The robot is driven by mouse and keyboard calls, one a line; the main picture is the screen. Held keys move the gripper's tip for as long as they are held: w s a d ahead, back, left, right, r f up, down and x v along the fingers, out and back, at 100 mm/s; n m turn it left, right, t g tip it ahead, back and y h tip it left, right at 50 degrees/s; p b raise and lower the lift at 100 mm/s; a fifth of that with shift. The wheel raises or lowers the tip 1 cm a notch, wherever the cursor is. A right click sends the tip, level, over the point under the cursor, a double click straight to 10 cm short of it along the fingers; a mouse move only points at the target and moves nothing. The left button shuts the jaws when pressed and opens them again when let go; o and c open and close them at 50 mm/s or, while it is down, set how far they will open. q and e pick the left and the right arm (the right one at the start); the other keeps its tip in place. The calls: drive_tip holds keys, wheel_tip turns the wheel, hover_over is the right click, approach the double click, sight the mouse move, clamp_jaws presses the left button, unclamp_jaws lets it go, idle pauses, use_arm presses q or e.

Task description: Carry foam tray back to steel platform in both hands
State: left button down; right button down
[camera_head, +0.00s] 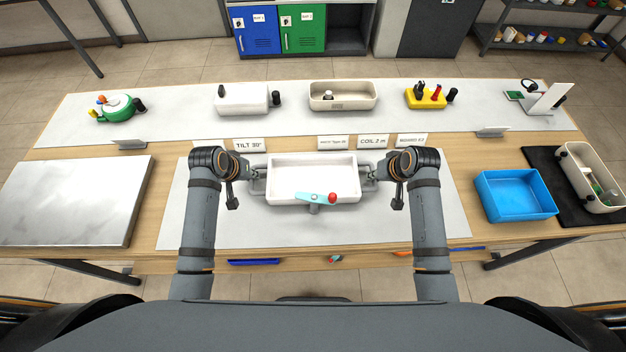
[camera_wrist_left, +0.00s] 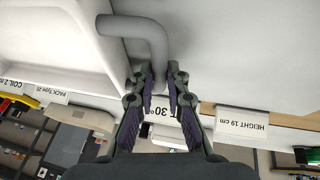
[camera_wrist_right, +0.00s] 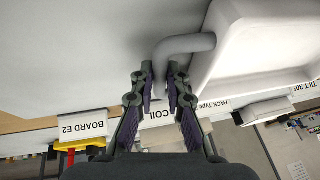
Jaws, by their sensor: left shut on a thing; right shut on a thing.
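The white foam tray (camera_head: 312,170) is at the middle of the bench over the pale mat, with a grey handle at each short end. I cannot tell whether it touches the mat. My left gripper (camera_head: 256,178) is shut on the left handle (camera_wrist_left: 150,38). My right gripper (camera_head: 369,177) is shut on the right handle (camera_wrist_right: 184,46). The tray looks level and its floor looks bare. A teal piece with a red ball (camera_head: 317,197) shows at its front rim. The steel platform (camera_head: 74,203), a flat grey slab, lies at the left end of the bench.
A blue bin (camera_head: 515,213) and a cream box (camera_head: 592,180) on a black mat stand at the right. Small label cards (camera_head: 249,144) stand behind the tray. A green device (camera_head: 116,108), white box, cream tray and yellow block line the back. The platform's top is clear.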

use_arm(q)
drive_tip(key=shift+r, duration=0.15)
use_arm(e)
drive_tip(key=shift+r, duration=0.1)
